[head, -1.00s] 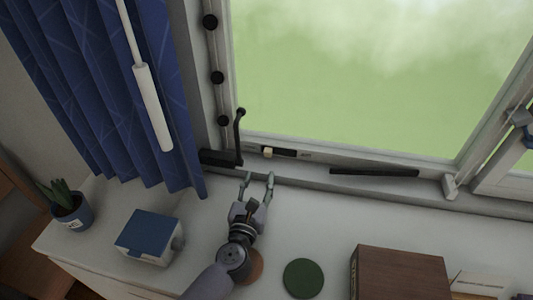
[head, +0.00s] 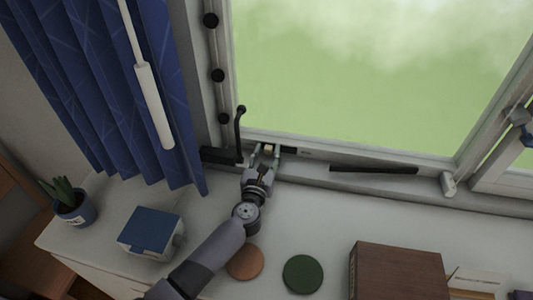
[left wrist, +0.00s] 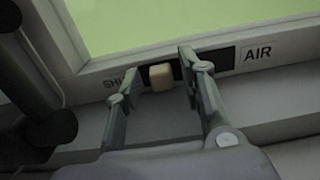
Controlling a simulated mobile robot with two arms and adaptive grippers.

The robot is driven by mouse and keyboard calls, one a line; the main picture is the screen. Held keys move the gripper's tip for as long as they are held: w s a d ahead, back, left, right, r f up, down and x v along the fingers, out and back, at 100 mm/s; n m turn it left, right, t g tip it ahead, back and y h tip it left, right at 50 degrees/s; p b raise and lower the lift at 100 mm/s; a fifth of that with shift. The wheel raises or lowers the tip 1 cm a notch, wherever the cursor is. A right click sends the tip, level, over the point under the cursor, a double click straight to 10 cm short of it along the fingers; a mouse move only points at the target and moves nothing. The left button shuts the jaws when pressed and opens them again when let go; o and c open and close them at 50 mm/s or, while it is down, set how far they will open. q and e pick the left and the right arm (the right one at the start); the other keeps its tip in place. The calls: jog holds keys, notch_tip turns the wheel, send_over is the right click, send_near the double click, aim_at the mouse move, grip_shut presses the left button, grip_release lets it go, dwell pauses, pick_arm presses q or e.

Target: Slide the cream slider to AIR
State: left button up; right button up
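The cream slider (left wrist: 162,78) is a small block in a dark slot (left wrist: 215,62) on the window's lower frame. It stands toward the left end of the slot, by a partly hidden label starting "SH". The AIR label (left wrist: 258,53) is at the slot's right end. My left gripper (left wrist: 152,75) is open, with one finger on each side of the slider and visible gaps to both. In the head view the left gripper (head: 264,150) reaches up to the slider (head: 268,148). My right gripper is not in view.
A black crank handle (head: 240,130) stands just left of the slot. A dark bar (head: 374,170) lies on the frame to the right. On the sill are a brown box (head: 400,272), a green disc (head: 303,274), an orange disc (head: 245,262) and a blue-topped box (head: 152,230).

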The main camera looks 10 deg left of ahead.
pick_arm(q)
grip_shut()
dwell(0.6)
